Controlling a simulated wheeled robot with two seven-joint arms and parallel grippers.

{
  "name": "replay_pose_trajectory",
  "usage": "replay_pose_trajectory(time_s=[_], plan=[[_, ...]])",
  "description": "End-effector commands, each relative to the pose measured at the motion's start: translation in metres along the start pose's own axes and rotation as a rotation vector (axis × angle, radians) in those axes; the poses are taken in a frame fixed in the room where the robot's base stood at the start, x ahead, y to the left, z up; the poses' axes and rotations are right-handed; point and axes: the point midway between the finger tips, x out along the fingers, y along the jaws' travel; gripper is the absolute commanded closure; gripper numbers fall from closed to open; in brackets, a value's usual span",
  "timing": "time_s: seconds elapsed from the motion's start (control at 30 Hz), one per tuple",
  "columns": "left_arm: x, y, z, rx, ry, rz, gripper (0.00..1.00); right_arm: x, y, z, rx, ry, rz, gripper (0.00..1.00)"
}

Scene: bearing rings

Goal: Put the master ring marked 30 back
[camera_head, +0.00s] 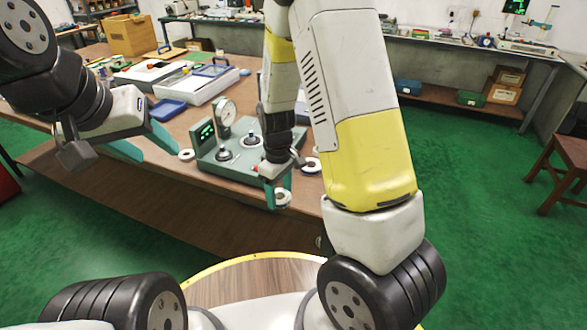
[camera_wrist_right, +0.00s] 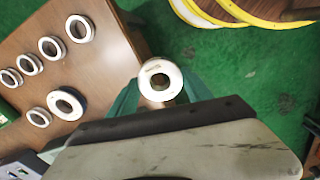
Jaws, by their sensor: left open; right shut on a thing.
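My right gripper (camera_head: 281,196) is shut on a pale metal ring (camera_head: 282,200), held in front of the green gauge stand near the table's front edge. In the right wrist view the held ring (camera_wrist_right: 160,82) shows face-on, with a small dark mark too small to read. Behind it there is green floor beyond the table edge. My left gripper (camera_head: 160,156) is open and empty at the left, over the front part of the table. Several other rings (camera_wrist_right: 80,28) lie on the table in the right wrist view; I cannot read their marks.
The gauge stand (camera_head: 207,166) carries a dial (camera_head: 226,112), a lit display and round parts. A blue tray (camera_head: 166,109) and white cases (camera_head: 195,86) lie further back. My right arm hides the table's right part.

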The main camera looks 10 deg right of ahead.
Motion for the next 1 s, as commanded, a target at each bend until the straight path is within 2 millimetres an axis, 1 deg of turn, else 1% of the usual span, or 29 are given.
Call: replay_pose_trajectory(time_s=[0.03, 0.2, 0.3, 0.43, 0.53, 0.63, 0.73, 0.9, 1.0], plan=[[0.0, 0.0, 0.0, 0.0, 0.0, 0.0, 0.5, 0.002, 0.015, -0.001, 0.007, 0.001, 0.001, 1.0], [0.0, 0.0, 0.0, 0.0, 0.001, 0.0, 0.5, 0.006, 0.06, -0.004, 0.005, 0.001, 0.002, 1.0], [0.0, 0.0, 0.0, 0.0, 0.001, 0.0, 0.5, 0.008, 0.084, -0.006, 0.004, 0.001, 0.002, 1.0], [0.0, 0.0, 0.0, 0.0, 0.0, 0.0, 0.5, 0.01, 0.107, -0.008, 0.003, 0.001, 0.001, 1.0], [0.0, 0.0, 0.0, 0.0, 0.0, 0.0, 0.5, 0.011, 0.116, -0.009, 0.001, 0.001, 0.0, 1.0], [0.0, 0.0, 0.0, 0.0, 0.0, 0.0, 0.5, 0.013, 0.118, -0.009, 0.0, -0.001, -0.001, 1.0], [0.0, 0.0, 0.0, 0.0, 0.0, 0.0, 0.5, 0.023, 0.118, -0.009, 0.0, -0.002, -0.002, 1.0], [0.0, 0.0, 0.0, 0.0, 0.0, 0.0, 0.5, 0.045, 0.118, -0.008, 0.0, -0.001, -0.001, 1.0], [0.0, 0.0, 0.0, 0.0, 0.0, 0.0, 0.5, 0.046, 0.118, -0.009, 0.0, 0.0, 0.0, 1.0]])
